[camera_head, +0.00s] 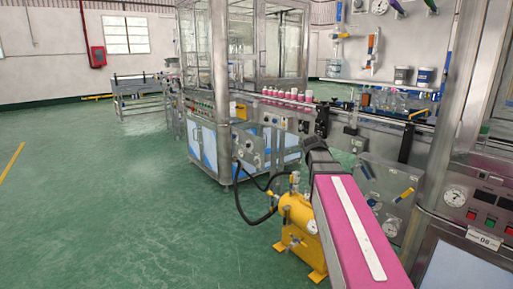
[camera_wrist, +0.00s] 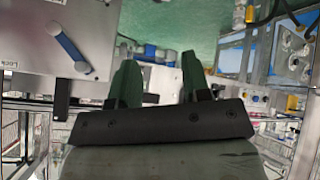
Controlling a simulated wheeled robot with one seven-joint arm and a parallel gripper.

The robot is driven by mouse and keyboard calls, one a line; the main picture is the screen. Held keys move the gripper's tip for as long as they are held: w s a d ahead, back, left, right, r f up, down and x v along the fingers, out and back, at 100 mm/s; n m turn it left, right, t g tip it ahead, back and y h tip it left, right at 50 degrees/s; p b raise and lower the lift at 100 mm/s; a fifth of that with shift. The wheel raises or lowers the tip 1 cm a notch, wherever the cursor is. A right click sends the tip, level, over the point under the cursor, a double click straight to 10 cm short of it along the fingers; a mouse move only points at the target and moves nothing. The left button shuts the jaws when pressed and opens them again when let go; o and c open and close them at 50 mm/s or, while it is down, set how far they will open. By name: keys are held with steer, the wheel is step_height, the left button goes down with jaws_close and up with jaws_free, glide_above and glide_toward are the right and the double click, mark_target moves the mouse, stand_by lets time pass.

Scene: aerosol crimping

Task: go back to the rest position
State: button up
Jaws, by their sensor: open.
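My gripper (camera_wrist: 158,80) shows in the wrist view, with two dark green fingers standing apart on a black mount. It is open, and nothing shows between the fingers. Beyond the fingers are green floor and parts of the machinery. A grey panel with a blue-handled lever (camera_wrist: 68,48) lies to the left of the fingers in that view. I cannot make out the gripper's fingers in the head view.
A yellow tank (camera_head: 298,222) with a black hose stands on the floor. Behind it runs a machine line with a glass-walled cabinet (camera_head: 275,50) and several pink cans (camera_head: 285,95). A control panel (camera_head: 482,205) is at the right. Green floor (camera_head: 110,200) is clear at the left.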

steer(key=s+a+f+n+g+y, duration=0.1)
steer(key=s+a+f+g, duration=0.1)
steer(key=s+f, duration=0.5)
steer(key=s+a+f+n+g+y, duration=0.1)
steer(key=s+a+f+g+y, duration=0.1)
steer(key=s+a+f, duration=0.2)
steer(key=s+a+f+n+g+y, duration=0.1)
steer(key=s+a+f, duration=0.3)
steer(key=s+f, duration=0.6)
step_height(320, 180, down, 7)
steer(key=shift+r+n+g+y, duration=0.15)
steer(key=shift+n+g+y, duration=0.15)
steer(key=shift+g+y, duration=0.3)
